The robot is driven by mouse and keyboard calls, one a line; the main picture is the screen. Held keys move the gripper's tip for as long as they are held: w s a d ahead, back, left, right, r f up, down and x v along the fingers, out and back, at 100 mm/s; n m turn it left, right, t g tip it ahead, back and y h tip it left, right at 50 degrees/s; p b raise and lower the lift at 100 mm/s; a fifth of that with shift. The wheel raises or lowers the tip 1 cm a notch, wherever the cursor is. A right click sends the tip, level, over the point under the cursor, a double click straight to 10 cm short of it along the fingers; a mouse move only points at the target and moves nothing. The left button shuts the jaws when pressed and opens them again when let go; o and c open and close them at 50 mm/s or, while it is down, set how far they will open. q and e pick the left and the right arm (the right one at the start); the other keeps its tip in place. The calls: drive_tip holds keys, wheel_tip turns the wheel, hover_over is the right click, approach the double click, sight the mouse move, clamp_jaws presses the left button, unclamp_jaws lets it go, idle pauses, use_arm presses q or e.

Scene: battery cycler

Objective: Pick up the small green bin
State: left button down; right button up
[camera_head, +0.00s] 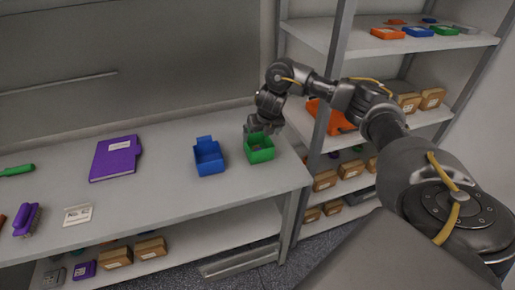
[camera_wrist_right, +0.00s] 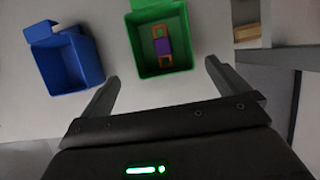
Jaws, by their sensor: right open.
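The small green bin (camera_head: 261,154) stands upright on the workbench near its right end, beside a blue bin (camera_head: 208,161). In the right wrist view the green bin (camera_wrist_right: 182,62) is open at the top and holds a small orange and purple item (camera_wrist_right: 162,45). My right gripper (camera_head: 262,126) is above the back of the green bin, its jaws apart and empty. In the wrist view its two fingers (camera_wrist_right: 160,88) point toward the bin, with the bin not between them. Whether it touches the bin cannot be told. My left gripper is out of view.
A purple binder (camera_head: 115,158), a white card (camera_head: 78,215), a purple brush (camera_head: 27,219) and a green-handled tool (camera_head: 17,171) lie on the left of the workbench (camera_head: 160,197). A shelf rack with an orange bin (camera_head: 333,117) and cardboard boxes (camera_head: 324,180) stands at the right.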

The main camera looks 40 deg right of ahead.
sight(267, 152)
drive_tip(key=b+x, duration=0.1)
drive_tip(key=x, duration=0.3)
drive_tip(key=shift+d, duration=0.1)
drive_tip(key=shift+s+f, duration=0.1)
drive_tip(key=shift+f, duration=0.2)
drive_tip(key=shift+b+x, duration=0.4)
drive_tip(key=shift+x, duration=1.95)
drive_tip(key=shift+s, duration=0.25)
drive_tip(key=shift+c, duration=0.3)
drive_tip(key=c, duration=0.7)
